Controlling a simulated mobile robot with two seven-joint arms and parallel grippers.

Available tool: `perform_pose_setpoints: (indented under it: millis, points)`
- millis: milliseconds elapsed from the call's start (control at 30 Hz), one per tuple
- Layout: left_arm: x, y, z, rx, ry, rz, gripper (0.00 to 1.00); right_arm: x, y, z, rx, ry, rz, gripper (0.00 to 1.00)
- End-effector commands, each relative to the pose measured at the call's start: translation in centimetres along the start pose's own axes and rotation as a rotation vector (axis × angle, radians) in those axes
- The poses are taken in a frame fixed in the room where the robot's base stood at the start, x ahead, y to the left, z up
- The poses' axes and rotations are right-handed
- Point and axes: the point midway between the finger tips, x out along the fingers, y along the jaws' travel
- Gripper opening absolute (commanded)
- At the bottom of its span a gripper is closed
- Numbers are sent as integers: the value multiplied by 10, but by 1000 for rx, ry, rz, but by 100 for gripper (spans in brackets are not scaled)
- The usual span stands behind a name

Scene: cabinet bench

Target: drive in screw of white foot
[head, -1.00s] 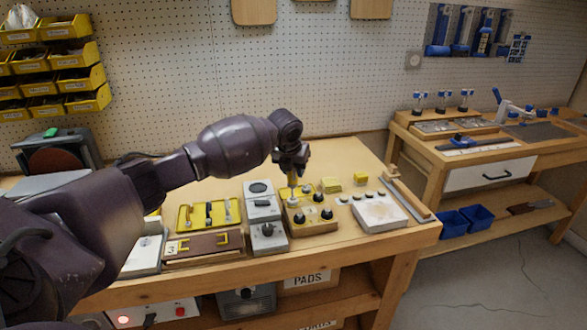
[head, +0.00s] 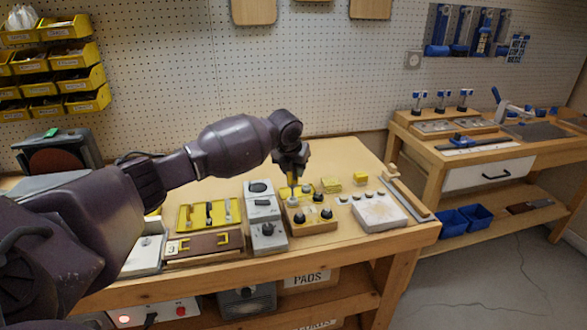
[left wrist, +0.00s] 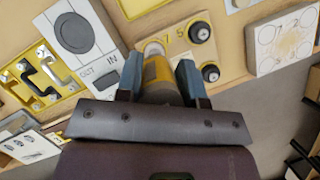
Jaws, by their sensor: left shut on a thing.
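My left gripper (head: 294,172) is over the small wooden block (head: 312,226) on the bench. In the left wrist view its two blue-grey fingers (left wrist: 162,82) are shut on a yellow-banded driver (left wrist: 157,70), which points down at the block. The white foot (left wrist: 152,48) shows just beyond the driver's end, and it also shows in the head view (head: 292,202). I cannot tell whether the driver's tip touches its screw, as the screw is hidden. Black feet (left wrist: 199,32) stand beside it on the block. My right gripper is not in view.
A grey gauge box (head: 266,220) stands close left of the block, with a yellow tray (head: 208,214) further left. A white plate (head: 379,212) lies to the right. Yellow blocks (head: 331,185) lie behind. The bench at the back is clear.

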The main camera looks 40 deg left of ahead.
Motion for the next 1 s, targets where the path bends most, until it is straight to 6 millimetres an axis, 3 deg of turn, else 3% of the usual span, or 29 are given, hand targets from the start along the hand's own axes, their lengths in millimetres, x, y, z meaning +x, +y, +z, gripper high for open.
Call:
perform_pose_setpoints:
  millis: [1000]
  points:
    - [7, 0, -3, 0, 0, 0, 15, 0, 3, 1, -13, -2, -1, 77]
